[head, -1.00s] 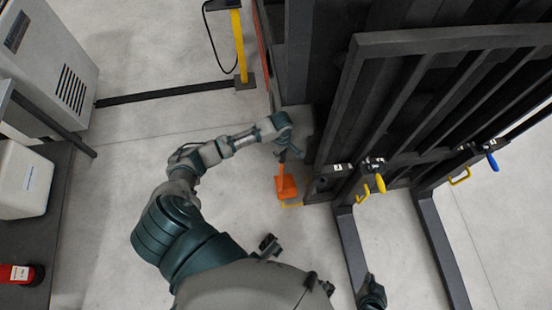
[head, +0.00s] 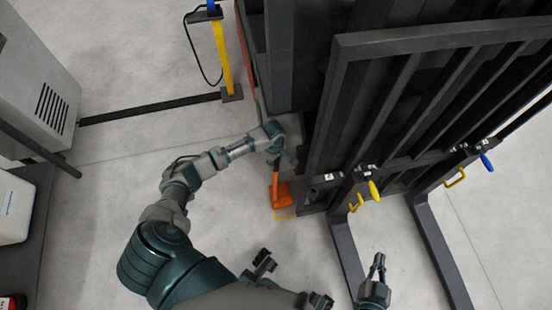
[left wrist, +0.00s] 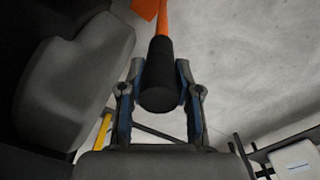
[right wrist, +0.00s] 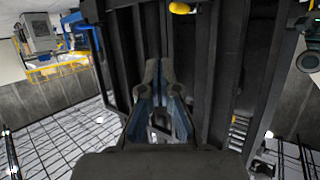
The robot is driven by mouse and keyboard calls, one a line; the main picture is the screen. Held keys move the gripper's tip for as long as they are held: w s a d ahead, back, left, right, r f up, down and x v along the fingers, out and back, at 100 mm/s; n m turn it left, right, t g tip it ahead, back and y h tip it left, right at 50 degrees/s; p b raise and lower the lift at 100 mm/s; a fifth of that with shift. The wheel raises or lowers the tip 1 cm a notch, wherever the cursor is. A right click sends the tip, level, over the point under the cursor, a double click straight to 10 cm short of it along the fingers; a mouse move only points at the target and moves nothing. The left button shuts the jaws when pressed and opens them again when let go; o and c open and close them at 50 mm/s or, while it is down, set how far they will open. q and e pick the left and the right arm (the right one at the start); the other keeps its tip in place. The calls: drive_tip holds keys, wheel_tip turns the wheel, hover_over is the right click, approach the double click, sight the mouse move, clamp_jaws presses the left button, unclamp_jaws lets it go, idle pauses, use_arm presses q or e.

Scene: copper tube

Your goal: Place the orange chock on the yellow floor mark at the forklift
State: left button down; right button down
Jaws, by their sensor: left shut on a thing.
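The orange chock (head: 281,196) hangs from an upright handle with a black grip. My left gripper (head: 277,160) is shut on that grip. In the left wrist view the black grip (left wrist: 160,85) sits between the fingers (left wrist: 160,95), with a bit of orange beyond it. The yellow floor mark (head: 287,214) shows beside and below the chock, partly hidden by it. I cannot tell whether the chock touches the floor. The forklift (head: 340,110) stands just right of them. My right gripper (head: 378,262) is empty, its fingertips together, near the fork.
Dark forks (head: 437,240) extend along the floor at the right. Yellow and blue handles (head: 373,189) stick out from the forklift. A yellow post (head: 224,60) stands at the back. Grey cabinets line the left. The floor left of the chock is clear.

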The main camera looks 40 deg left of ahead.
use_arm(q)
drive_tip(key=c, duration=1)
unclamp_jaws()
drive_tip(key=shift+o, duration=1)
